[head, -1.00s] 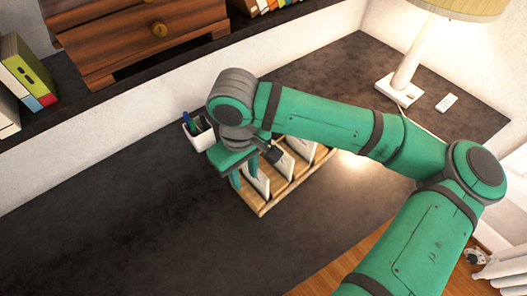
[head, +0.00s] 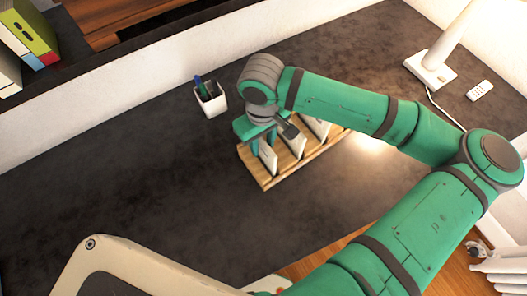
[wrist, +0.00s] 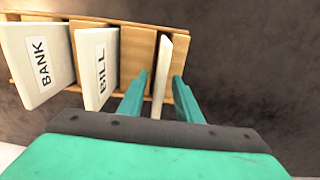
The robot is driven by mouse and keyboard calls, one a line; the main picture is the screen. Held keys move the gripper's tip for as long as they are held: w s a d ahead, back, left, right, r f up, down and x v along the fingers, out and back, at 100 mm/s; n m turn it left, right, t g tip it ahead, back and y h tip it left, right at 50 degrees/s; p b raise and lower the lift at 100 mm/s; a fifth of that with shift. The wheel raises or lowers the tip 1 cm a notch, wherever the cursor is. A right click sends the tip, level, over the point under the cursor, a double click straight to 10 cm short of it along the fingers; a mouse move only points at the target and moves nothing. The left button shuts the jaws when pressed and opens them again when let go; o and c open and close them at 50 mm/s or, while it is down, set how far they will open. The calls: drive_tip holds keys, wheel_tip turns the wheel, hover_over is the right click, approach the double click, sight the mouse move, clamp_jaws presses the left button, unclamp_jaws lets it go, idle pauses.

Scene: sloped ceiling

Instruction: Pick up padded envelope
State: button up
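A wooden rack (head: 284,172) on the dark desk holds several upright white envelopes in its slots. In the wrist view, one envelope (wrist: 44,65) is labelled BANK and one (wrist: 96,68) is labelled BILL. A third white envelope (wrist: 163,70) stands at the rack's right end, seen nearly edge-on, so its face cannot be read; I cannot tell whether it is padded. My gripper (wrist: 159,95) is open, with one finger on each side of this third envelope and small gaps visible. In the head view, my gripper is at the rack's left end, partly hidden by my wrist.
A white pen cup (head: 211,100) stands behind and left of the rack. A white lamp (head: 432,66) and a small remote (head: 480,91) are at the right back. Books (head: 28,38) sit on the raised shelf at left. The desk left of the rack is clear.

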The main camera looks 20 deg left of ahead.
drive_tip(key=shift+f, duration=1.55)
clamp_jaws()
drive_tip(key=shift+r, duration=5)
